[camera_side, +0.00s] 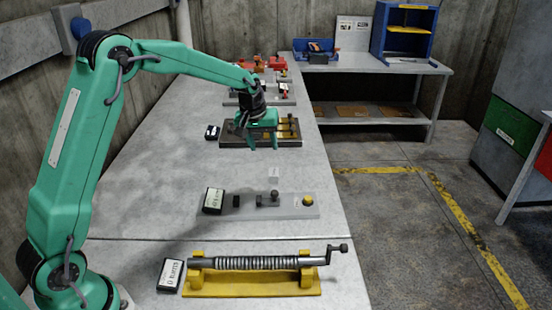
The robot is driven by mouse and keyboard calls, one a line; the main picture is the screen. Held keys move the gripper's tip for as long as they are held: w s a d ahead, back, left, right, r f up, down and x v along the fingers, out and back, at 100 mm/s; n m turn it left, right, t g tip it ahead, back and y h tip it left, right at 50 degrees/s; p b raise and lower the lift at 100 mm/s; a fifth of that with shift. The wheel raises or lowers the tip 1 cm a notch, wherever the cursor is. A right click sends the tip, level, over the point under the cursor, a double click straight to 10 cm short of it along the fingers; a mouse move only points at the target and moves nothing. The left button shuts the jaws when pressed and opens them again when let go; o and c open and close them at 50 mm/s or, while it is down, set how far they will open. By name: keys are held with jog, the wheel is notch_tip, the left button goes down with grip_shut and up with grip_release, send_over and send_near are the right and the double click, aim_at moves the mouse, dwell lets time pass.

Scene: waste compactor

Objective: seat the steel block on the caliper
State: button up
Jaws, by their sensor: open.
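My gripper (262,142) is green and points down over a dark tray (236,139) with brass-coloured pieces at the middle of the bench. Its two fingers are apart, and I see nothing held between them. Nearer the camera, a grey plate (292,211) carries small dark parts (268,199) and a yellow knob (308,200); it may be the caliper, but I cannot tell for sure. A small pale block (274,174) stands just behind that plate, apart from it. It may be the steel block; its material is unclear at this size.
A ribbed shaft with a crank (245,263) lies on a yellow cradle (250,286) in front. Black label boxes (213,200) stand left of the fixtures. Red items (277,63) crowd the bench's far end. Bare bench lies left of the fixtures.

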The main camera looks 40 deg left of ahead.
jog(key=s+d+r+m, duration=0.2)
jog(key=s+d+r, duration=0.1)
jog(key=s+r, duration=0.55)
jog(key=s+d+r+m+t, duration=0.1)
jog(key=s+d+m, duration=0.1)
jog(key=s, duration=1)
jog(key=s+d+r+m+t, duration=0.1)
jog(key=s+d+m, duration=0.2)
jog(key=s, duration=1)
jog(key=shift+o, duration=0.2)
jog(key=shift+s+d, duration=0.1)
jog(key=o, duration=0.5)
